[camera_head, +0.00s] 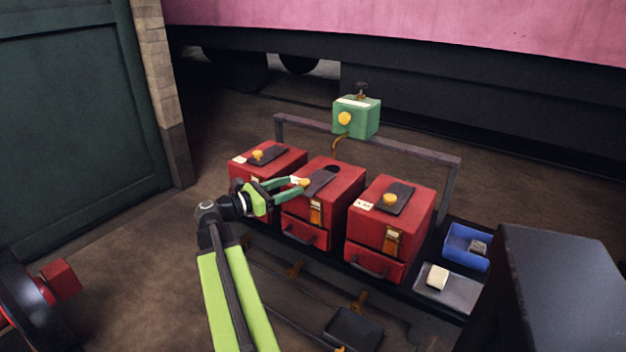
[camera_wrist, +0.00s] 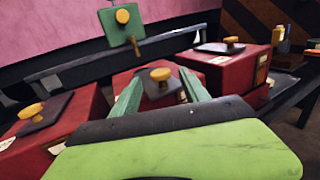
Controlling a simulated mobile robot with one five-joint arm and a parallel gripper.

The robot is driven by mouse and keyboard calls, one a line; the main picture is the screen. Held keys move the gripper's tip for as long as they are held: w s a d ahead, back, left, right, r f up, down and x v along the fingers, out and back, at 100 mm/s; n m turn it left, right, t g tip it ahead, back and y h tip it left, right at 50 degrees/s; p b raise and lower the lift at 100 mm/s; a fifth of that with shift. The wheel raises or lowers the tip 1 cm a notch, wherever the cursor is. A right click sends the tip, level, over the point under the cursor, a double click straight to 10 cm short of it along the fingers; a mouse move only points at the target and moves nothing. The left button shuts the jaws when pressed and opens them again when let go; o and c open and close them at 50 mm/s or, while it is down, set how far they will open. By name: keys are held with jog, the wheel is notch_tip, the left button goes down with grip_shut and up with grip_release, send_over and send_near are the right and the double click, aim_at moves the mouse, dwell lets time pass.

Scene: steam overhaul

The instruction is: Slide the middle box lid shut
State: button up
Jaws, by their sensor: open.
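The middle red box (camera_head: 330,208) stands in a row of three. Its dark lid (camera_head: 321,181) lies off a dark round hole (camera_head: 332,168) in the top, leaving at least part of the hole uncovered. The lid's yellow knob (camera_head: 305,182) is at my fingertips. My gripper (camera_head: 299,185) reaches in from the left with its green fingers open. In the wrist view the knob (camera_wrist: 160,74) shows between the two fingertips (camera_wrist: 159,76), with a gap on each side. I cannot tell whether a finger touches it.
The left red box (camera_head: 262,175) and right red box (camera_head: 390,228) stand close on both sides, each with a knobbed lid. A green box (camera_head: 357,117) sits above the rail (camera_head: 405,146) behind. A blue tray (camera_head: 467,247) lies at the right, near a dark block (camera_head: 545,290).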

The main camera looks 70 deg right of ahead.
aim_at(313, 186)
jog(key=x, duration=0.8)
jog(key=shift+s+d, duration=0.25)
jog(key=shift+d, duration=0.05)
grip_shut()
dwell(0.9)
